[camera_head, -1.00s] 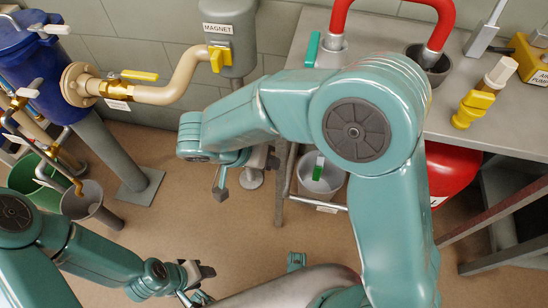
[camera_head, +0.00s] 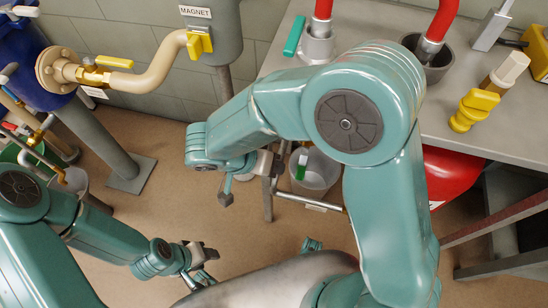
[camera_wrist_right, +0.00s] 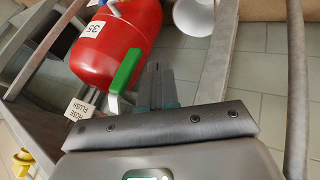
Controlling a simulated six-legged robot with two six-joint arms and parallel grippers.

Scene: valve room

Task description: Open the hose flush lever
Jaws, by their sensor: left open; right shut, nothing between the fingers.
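The hose flush lever is a green handle (camera_wrist_right: 127,70); in the right wrist view it slants beside a white tag reading HOSE FLUSH (camera_wrist_right: 84,109). In the head view its green handle (camera_head: 301,167) shows in front of a grey bucket, below the bench edge. My right gripper (camera_wrist_right: 158,85) is shut and empty, its fingers just right of the green handle in the wrist view; I cannot tell whether they touch it. In the head view my right gripper (camera_head: 277,165) is partly hidden, left of the lever. My left gripper (camera_head: 207,254) is open and empty, low over the floor.
A grey bench (camera_head: 390,92) with red hose, a teal handle (camera_head: 294,35) and a yellow valve (camera_head: 474,108) is at the right. A red tank (camera_head: 450,175) and a grey bucket (camera_head: 322,172) are below it. A cream pipe with a yellow lever (camera_head: 113,62) is at the left.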

